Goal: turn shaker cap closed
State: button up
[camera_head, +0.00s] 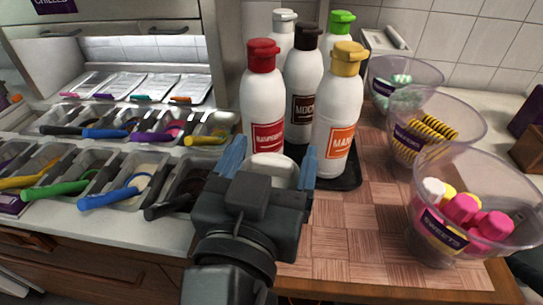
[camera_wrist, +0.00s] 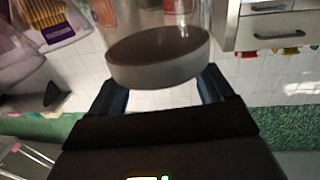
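The shaker (camera_wrist: 158,62) shows large at the top of the wrist view. It has a clear body, a dark brown round face and a grey rim, the cap (camera_wrist: 165,75). In the head view a pale round top (camera_head: 270,170), which looks like the same shaker, shows between my fingers, mostly hidden by my gripper. My gripper (camera_head: 270,160) has its two blue fingers wide apart, one on each side of it. In the wrist view the fingertips (camera_wrist: 163,88) lie close to the cap's edges. I cannot tell whether they touch it.
Several sauce bottles, including a red-capped one (camera_head: 264,100) and a yellow-capped one (camera_head: 338,115), stand on a black tray (camera_head: 350,180) close behind my gripper. Clear bowls (camera_head: 510,185) line the right. Topping tubs with coloured scoops (camera_head: 115,190) fill the left. The wooden board (camera_head: 350,245) is bare in front.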

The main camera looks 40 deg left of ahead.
jog(key=shift+s, duration=0.1)
jog(key=b+v, duration=0.1)
jog(key=v, duration=0.6)
jog(key=shift+s+d, duration=0.15)
jog(key=shift+s, duration=0.1)
dwell(0.4)
jog(key=d+f+g+h, duration=0.2)
jog(key=d+f, duration=1.3)
jog(key=d, duration=0.2)
jog(key=s+d+m+h, duration=0.4)
jog(key=s+d, duration=1.1)
jog(key=d, duration=0.4)
jog(key=shift+s+f+m+h, duration=0.25)
jog(key=shift+f+m+h, duration=0.2)
jog(key=shift+h, duration=0.25)
jog(key=shift+d, duration=0.1)
